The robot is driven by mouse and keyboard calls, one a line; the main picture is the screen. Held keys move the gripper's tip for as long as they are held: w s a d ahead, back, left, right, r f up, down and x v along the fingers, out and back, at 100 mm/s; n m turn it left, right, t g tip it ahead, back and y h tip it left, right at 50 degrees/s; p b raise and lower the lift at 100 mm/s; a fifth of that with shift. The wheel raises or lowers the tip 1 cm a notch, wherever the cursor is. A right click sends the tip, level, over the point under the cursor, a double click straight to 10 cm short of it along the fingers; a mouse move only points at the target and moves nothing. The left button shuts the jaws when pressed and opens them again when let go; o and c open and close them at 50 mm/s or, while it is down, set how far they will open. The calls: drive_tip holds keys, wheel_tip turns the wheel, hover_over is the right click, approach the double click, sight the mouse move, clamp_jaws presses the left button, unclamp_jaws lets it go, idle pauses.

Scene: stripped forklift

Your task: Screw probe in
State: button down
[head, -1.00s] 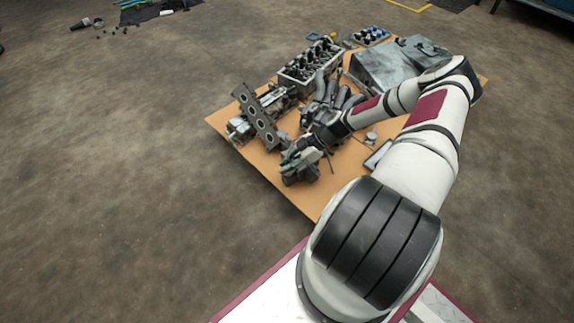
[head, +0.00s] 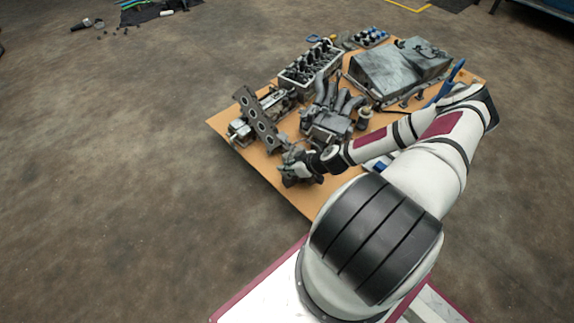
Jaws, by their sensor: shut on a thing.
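My gripper (head: 291,163) is at the near left edge of the brown board, at a small dark metal part (head: 294,179). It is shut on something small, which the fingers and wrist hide. I cannot make out the probe itself at this size. The gripper touches or is just above the top of the metal part; I cannot tell which.
The board (head: 253,159) carries a flat plate with round holes (head: 258,121), an intake manifold (head: 328,118), a cylinder head (head: 311,66) and a grey metal pan (head: 384,72). My forearm passes low over the board's right side.

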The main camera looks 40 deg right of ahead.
drive_tip(key=m+h+p, duration=0.1)
drive_tip(key=m+p, duration=0.1)
drive_tip(key=m+h+p, duration=0.4)
drive_tip(key=shift+d+r, duration=0.1)
drive_tip(key=shift+r, duration=0.15)
drive_tip(key=m+g+h+p, duration=0.1)
drive_tip(key=m+h+p, duration=0.1)
drive_tip(key=m, duration=0.1)
drive_tip(key=m+g+h+p, duration=0.1)
drive_tip(key=m+p, duration=0.1)
drive_tip(key=m, duration=0.1)
drive_tip(key=shift+d+h+p, duration=0.15)
drive_tip(key=shift+h+p, duration=0.2)
drive_tip(key=shift+h, duration=0.05)
drive_tip(key=m+g+h, duration=0.1)
drive_tip(key=m, duration=0.1)
drive_tip(key=shift+f+m+g+p, duration=0.1)
drive_tip(key=shift+m+g+p, duration=0.2)
drive_tip(key=shift+g+p, duration=0.1)
drive_tip(key=m+g+h, duration=0.1)
drive_tip(key=m+g, duration=0.1)
drive_tip(key=shift+d+m, duration=0.1)
drive_tip(key=shift+m, duration=0.3)
drive_tip(key=m+g+b, duration=0.1)
drive_tip(key=m, duration=0.1)
drive_tip(key=m+g+b, duration=0.2)
drive_tip(key=shift+s+f+m+g+h, duration=0.1)
drive_tip(key=shift+m+g+h, duration=0.2)
